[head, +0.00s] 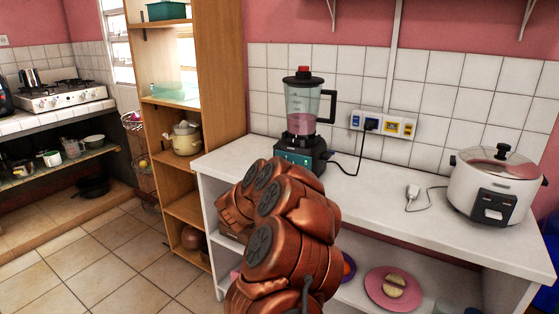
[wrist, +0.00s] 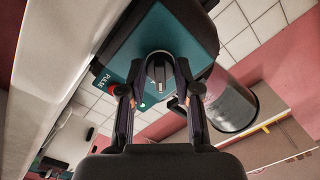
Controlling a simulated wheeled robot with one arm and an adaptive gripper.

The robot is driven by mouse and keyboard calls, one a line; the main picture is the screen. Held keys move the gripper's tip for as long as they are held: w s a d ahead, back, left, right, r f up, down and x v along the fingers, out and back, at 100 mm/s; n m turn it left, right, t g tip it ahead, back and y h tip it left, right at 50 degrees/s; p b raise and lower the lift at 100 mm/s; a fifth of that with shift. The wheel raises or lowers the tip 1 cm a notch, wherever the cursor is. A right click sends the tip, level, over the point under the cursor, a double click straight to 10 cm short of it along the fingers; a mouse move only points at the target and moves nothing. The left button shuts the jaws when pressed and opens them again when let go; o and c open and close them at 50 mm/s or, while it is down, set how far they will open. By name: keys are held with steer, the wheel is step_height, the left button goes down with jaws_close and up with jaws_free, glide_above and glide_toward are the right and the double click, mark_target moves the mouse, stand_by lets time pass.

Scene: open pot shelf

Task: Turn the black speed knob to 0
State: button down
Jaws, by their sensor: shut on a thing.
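The black speed knob (wrist: 157,66) is on the teal front panel (wrist: 126,75) of the blender, in the middle of the wrist view. My gripper (wrist: 160,82) has one finger on each side of it and is shut on it. A pointer mark shows on the knob, but I cannot read the setting. "PULSE" is printed on the panel to the left, near a small red button. The blender (head: 303,112) stands on the white counter in the head view, with pink contents in its jar. There my copper arm hides my gripper and the knob.
The blender's cord runs to a wall socket strip (head: 384,124). A rice cooker (head: 494,185) stands at the right of the white counter (head: 375,196). A wooden shelf (head: 222,80) rises to the left. The counter between blender and cooker is mostly clear, with a loose plug (head: 412,191).

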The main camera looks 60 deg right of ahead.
steer(key=n+p, duration=0.1)
steer(key=p, duration=0.1)
steer(key=n+p, duration=0.1)
steer(key=n, duration=0.1)
steer(key=n+p, duration=0.1)
steer(key=p, duration=0.1)
steer(key=shift+s+d+r+n+p, duration=0.1)
steer(key=shift+s+r+n+p, duration=0.05)
steer(key=shift+r+n+p, duration=0.2)
steer(key=n+p, duration=0.3)
steer(key=shift+f+p, duration=0.15)
steer(key=shift+p, duration=0.15)
steer(key=shift+s+f+n+p, duration=0.1)
steer(key=shift+f+n+p, duration=0.1)
steer(key=shift+n+p, duration=0.5)
steer(key=c, duration=0.8)
jaws_free()
